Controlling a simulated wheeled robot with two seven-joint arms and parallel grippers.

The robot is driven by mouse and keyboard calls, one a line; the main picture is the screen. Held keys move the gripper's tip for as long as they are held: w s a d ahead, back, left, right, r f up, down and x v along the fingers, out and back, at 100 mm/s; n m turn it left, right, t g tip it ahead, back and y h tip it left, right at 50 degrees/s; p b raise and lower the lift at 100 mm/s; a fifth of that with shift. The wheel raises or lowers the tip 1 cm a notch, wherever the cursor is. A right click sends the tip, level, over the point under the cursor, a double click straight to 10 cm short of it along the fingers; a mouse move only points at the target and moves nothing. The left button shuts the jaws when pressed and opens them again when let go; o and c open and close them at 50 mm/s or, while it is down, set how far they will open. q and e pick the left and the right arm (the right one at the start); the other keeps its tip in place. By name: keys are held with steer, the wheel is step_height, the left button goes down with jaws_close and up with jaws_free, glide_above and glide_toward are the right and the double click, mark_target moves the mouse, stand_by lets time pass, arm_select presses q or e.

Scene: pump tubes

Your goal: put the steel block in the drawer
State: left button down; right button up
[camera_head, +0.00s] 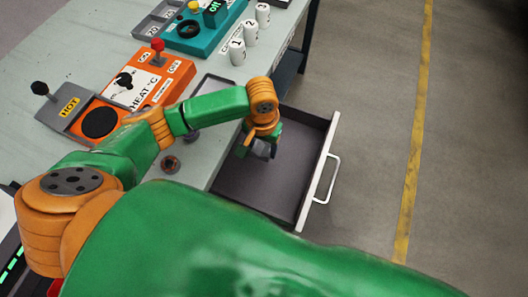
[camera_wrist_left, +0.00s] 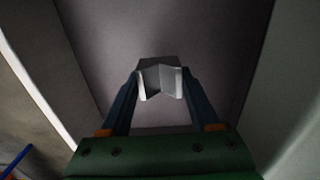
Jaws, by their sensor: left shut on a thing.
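The open drawer (camera_head: 250,191) juts out from the right side of the table in the head view, with a dark floor, a white front panel and a bar handle. My left gripper (camera_head: 260,149) points down over the drawer's far part. In the wrist view, my left gripper (camera_wrist_left: 160,88) is shut on the grey steel block (camera_wrist_left: 149,82), which has a V-shaped notch. The drawer floor (camera_wrist_left: 160,30) shows beyond it, with walls on both sides. The block's height above the floor is hard to judge. In the head view the block is mostly hidden by the gripper. My right gripper is not in view.
An orange heater unit (camera_head: 172,78) with a red lever and a grey plate marked HOT stand on the table (camera_head: 60,128). A teal device (camera_head: 192,42) and white numbered cups (camera_head: 237,52) are farther back. A small round brown item (camera_head: 170,164) lies near the drawer. The drawer's near part is empty.

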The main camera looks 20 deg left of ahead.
mark_target(264, 147)
arm_select(q)
steer(key=shift+w+f, duration=0.3)
steer(key=shift+f, duration=0.15)
steer(key=shift+w+f+b, duration=0.2)
steer(key=shift+f+b, duration=0.1)
steer(key=shift+f, duration=0.6)
steer(key=shift+w+f+b, duration=0.15)
steer(key=shift+f+b, duration=0.15)
steer(key=shift+f, duration=0.55)
steer(key=shift+f, duration=0.1)
steer(key=shift+c, duration=2)
jaws_free()
step_height(264, 147, up, 12)
steer(key=p, duration=0.3)
steer(key=shift+r+p, duration=0.25)
steer(key=shift+p, duration=0.05)
